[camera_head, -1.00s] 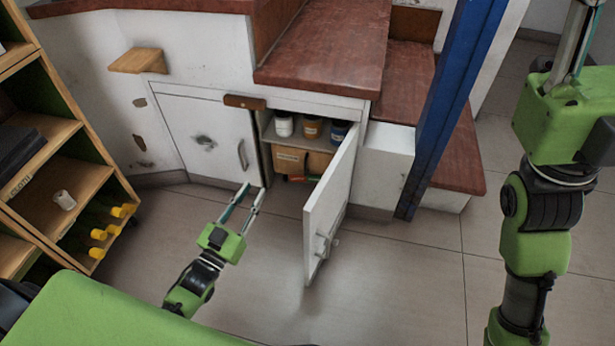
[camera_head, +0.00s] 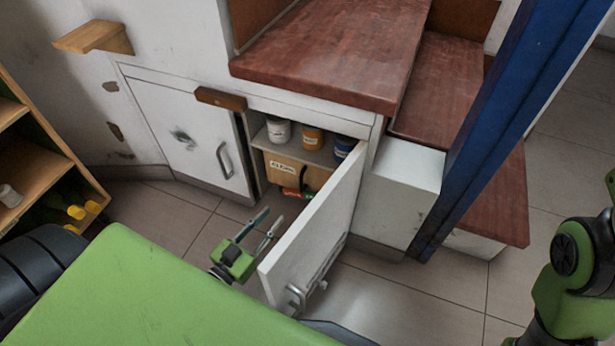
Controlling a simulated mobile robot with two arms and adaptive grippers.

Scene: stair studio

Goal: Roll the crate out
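The crate (camera_head: 283,170) is a light-brown box with a small label, low inside the cupboard under the stairs. A red and green item shows at its front. The right-hand cupboard door (camera_head: 318,225) stands open towards me and hides the crate's right part. My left gripper (camera_head: 268,222) is open and empty, with its two fingers apart, in front of the cupboard opening, left of the open door and short of the crate. My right arm shows at the right edge, but its gripper is out of view.
Several jars (camera_head: 312,137) stand on the shelf above the crate. The left cupboard door (camera_head: 193,137) is shut. A wooden shelf unit (camera_head: 38,178) stands at the left. Floor (camera_head: 180,215) left of my gripper is clear.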

